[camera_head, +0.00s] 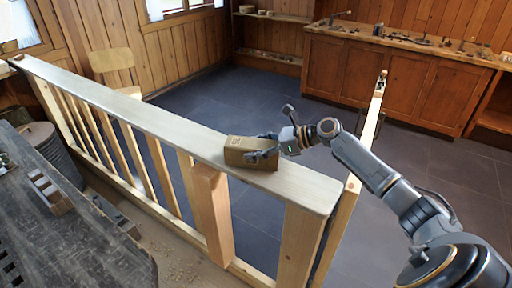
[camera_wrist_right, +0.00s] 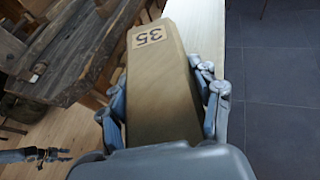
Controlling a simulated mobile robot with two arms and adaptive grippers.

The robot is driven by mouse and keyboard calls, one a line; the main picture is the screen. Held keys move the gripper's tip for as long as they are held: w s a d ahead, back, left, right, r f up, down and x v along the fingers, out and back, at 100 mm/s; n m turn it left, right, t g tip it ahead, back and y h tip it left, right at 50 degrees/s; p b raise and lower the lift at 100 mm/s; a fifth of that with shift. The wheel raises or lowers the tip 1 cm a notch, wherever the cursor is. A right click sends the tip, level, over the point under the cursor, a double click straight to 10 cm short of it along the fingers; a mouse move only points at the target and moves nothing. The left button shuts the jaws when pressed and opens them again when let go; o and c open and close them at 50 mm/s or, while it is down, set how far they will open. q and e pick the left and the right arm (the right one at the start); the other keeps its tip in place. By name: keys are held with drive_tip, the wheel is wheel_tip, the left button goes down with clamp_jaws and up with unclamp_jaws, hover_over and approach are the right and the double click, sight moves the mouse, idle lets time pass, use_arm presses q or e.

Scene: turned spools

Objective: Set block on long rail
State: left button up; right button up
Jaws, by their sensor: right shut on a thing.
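The block (camera_head: 236,157) is a tan wooden piece at the top face of the long pale rail (camera_head: 160,118), near its right end. It looks level and along the rail; whether it bears fully on it I cannot tell. My right gripper (camera_head: 268,153) is shut on the block from the right. In the right wrist view the block (camera_wrist_right: 160,85) shows a "35" mark, with a finger against each side, and part of the rail (camera_wrist_right: 203,30) shows behind it. My left gripper (camera_wrist_right: 50,155) seems to show small at the lower left there; its jaws are unclear.
A dark workbench (camera_head: 75,235) stands at the lower left with a slotted wooden piece (camera_head: 48,190) on it. A wooden cabinet (camera_head: 385,75) with tools on top stands at the back. Posts and balusters stand under the rail. The grey floor behind the rail is mostly clear.

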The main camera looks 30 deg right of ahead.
drive_tip(key=shift+f, duration=0.1)
drive_tip(key=shift+f, duration=0.15)
drive_tip(key=o, duration=1.4)
drive_tip(key=b+v, duration=0.1)
drive_tip(key=v, duration=0.9)
drive_tip(key=shift+s+d, duration=0.2)
drive_tip(key=shift+s+d+r+b, duration=0.3)
drive_tip(key=shift+s+d+r, duration=0.15)
drive_tip(key=shift+s+r, duration=0.05)
drive_tip(key=shift+f, duration=0.1)
